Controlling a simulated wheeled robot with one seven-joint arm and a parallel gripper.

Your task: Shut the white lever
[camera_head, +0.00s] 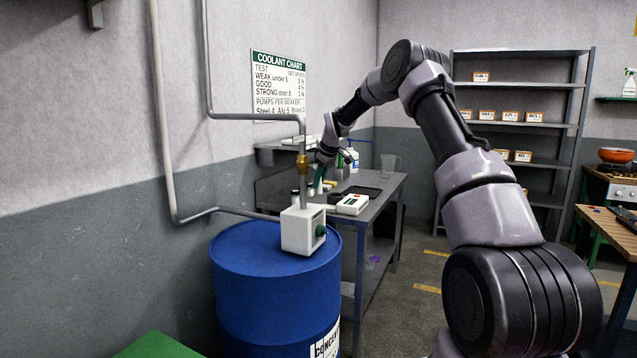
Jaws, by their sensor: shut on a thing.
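My gripper (322,164) is small in view, just right of a brass valve fitting (303,164) on the grey vertical pipe. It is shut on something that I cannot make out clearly. A narrow, tilted green piece (319,178) shows at the fingertips; I cannot tell whether it is held or stands behind. I cannot pick out a white lever; the gripper may hide it. Below, the pipe runs down to a white box (296,230) with a dark green knob (320,230).
The white box sits on a blue drum (265,290). Behind stands a grey bench (383,182) with a white and green device (352,204), a bottle (352,160) and a clear jug (390,165). A grey shelf rack (520,88) is at the back. Open floor lies right of the bench.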

